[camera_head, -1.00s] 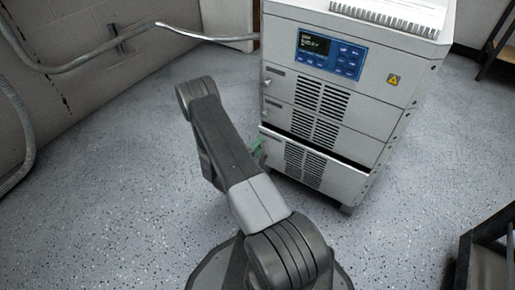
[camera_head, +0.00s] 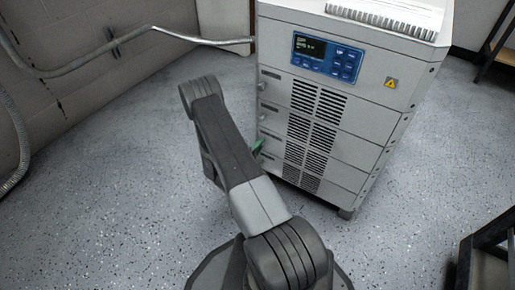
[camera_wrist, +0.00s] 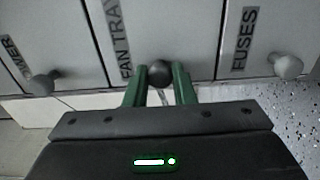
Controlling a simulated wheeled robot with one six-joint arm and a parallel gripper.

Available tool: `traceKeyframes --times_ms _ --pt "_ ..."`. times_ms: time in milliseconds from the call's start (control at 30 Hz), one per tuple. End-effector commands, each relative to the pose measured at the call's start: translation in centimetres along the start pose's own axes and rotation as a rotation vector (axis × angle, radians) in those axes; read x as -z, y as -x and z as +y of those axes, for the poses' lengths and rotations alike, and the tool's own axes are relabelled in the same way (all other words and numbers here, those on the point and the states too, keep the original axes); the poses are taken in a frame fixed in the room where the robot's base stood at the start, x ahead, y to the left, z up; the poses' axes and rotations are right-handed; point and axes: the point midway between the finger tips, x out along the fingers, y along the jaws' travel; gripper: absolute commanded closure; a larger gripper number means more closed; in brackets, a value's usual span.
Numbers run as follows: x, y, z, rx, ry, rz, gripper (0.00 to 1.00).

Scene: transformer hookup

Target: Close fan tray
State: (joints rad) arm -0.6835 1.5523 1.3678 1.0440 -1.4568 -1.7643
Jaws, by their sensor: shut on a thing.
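The fan tray (camera_head: 345,149) is a light grey panel with vents, third down of the stacked panels in the cabinet front. In the head view its front looks level with the panels above and below it. In the wrist view the panel lettered FAN TRAY (camera_wrist: 160,30) is in the middle, with a dark round knob (camera_wrist: 160,72). My gripper (camera_wrist: 160,85) has its green fingers on either side of this knob, shut on it. In the head view my gripper (camera_head: 258,147) shows only as a bit of green beside my arm at the cabinet's left edge.
In the wrist view a POWER panel (camera_wrist: 60,40) and a FUSES panel (camera_wrist: 270,30) with their own knobs flank the tray. The cabinet (camera_head: 340,22) has a blue display panel (camera_head: 327,57). A dark metal frame (camera_head: 490,255) stands at lower right. Speckled floor around is clear.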

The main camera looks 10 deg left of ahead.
Motion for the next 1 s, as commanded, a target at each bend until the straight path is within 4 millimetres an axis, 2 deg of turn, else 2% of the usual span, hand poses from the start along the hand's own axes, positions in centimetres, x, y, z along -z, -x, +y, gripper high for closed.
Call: traceKeyframes --times_ms 67,100,167,200,467,567,667,1000 --pt "0.2 -0.2 0.1 -0.002 -0.005 0.003 1.00" --pt "0.2 -0.2 0.1 -0.002 -0.005 0.003 0.69" --pt "0.2 -0.2 0.1 -0.002 -0.005 0.003 0.57" --pt "0.2 -0.2 0.1 -0.002 -0.005 0.002 0.56" --pt "0.1 0.0 0.1 -0.001 -0.003 0.002 0.56" --pt "0.1 0.6 0.1 0.000 -0.002 0.003 0.56" --pt "0.2 2.0 0.2 0.000 -0.001 0.005 0.56" --pt "0.2 9.5 0.2 -0.001 -0.001 0.006 0.56"
